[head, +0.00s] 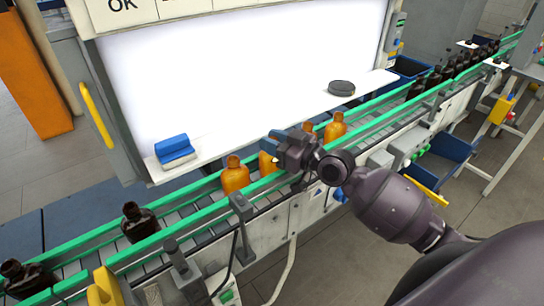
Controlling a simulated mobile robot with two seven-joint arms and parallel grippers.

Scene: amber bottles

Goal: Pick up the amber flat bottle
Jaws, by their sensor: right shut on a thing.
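Several amber bottles stand on the conveyor (195,212) between green rails. One amber bottle (235,177) stands clear to the left of my right gripper. Another amber bottle (267,164) is directly at my right gripper (280,148) and partly hidden by it. The gripper is shut on this bottle, though its fingertips are hard to make out. Two more amber bottles, one of them at the right (335,128), stand just beyond the gripper. My left gripper is not in view.
Dark brown bottles stand at the left (139,222) and farther up the belt at right (434,80). A white lit panel (230,70) rises behind, its ledge holding a blue block (174,150) and black disc (341,88). Green rails (215,211) border the belt.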

